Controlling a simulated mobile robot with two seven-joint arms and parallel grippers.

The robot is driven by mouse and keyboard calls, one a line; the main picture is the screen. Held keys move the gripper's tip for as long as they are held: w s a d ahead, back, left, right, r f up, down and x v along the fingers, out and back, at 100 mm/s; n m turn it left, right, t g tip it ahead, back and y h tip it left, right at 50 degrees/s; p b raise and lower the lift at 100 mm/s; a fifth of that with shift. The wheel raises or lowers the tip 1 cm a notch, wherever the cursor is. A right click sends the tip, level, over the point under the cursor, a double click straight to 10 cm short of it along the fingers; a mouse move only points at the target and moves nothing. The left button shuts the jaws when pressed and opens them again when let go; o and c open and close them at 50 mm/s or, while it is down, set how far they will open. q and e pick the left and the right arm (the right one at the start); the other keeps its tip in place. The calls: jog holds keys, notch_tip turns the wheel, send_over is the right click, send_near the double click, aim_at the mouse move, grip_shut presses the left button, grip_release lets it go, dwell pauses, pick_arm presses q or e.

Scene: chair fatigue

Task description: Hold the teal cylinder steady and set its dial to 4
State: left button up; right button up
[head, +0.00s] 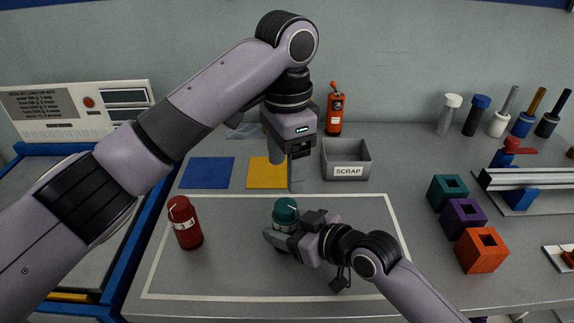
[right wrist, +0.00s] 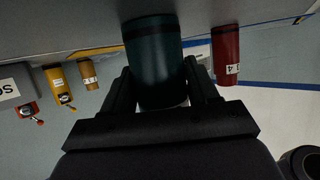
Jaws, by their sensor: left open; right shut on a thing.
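The teal cylinder (head: 286,211) stands upright inside the white outline on the table, its dark teal top facing up. My right gripper (head: 284,238) is shut around its lower body from the right. In the right wrist view the teal cylinder (right wrist: 155,60) fills the space between the two black fingers. The dial's number cannot be read in either view. My left gripper (head: 285,172) is open and empty, pointing down above and behind the cylinder's top, apparently apart from it.
A red cylinder (head: 184,222) with a white band stands to the left inside the outline. A grey SCRAP box (head: 347,171), blue mat (head: 207,172) and yellow mat (head: 259,174) lie behind. Teal, purple and orange blocks (head: 481,250) stand at right. The outlined area's front is clear.

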jog(key=o, duration=1.4)
